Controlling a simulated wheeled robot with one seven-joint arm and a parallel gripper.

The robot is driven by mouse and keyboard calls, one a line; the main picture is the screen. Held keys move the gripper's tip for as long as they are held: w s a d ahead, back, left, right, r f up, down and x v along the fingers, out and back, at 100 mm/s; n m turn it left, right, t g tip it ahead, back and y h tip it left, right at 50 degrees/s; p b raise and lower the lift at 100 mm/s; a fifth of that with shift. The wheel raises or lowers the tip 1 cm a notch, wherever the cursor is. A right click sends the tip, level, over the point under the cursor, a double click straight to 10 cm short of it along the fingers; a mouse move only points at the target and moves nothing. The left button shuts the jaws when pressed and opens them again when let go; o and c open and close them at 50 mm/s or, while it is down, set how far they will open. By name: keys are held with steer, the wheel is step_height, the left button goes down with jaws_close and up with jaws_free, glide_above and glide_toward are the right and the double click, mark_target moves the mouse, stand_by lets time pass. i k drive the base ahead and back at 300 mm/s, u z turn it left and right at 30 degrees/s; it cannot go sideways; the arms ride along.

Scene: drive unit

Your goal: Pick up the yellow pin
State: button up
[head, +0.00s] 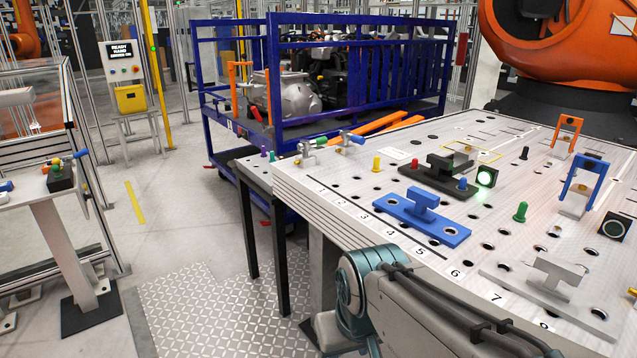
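A small yellow pin (376,163) stands upright on the perforated metal fixture table (330,180), near its far left part. It stands to the left of a black block with red and blue knobs, and behind the blue clamp plate. My arm crosses the bottom of the head view, in front of the table. The fingers of my gripper are not in view, so what they hold cannot be seen.
A blue plate (420,217), black plate (436,180), green pin (520,211) and grey clamp block (551,277) stand on the table. Orange (567,134) and blue (583,180) upright brackets stand at right. A blue cart (330,110) stands behind.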

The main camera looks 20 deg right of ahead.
mark_target(376, 169)
steer(key=u, duration=0.8)
steer(key=i, duration=1.35)
steer(key=z, duration=1.25)
steer(key=i, duration=0.75)
steer(key=z, duration=1.05)
steer(key=i, duration=0.2)
steer(key=z, duration=0.15)
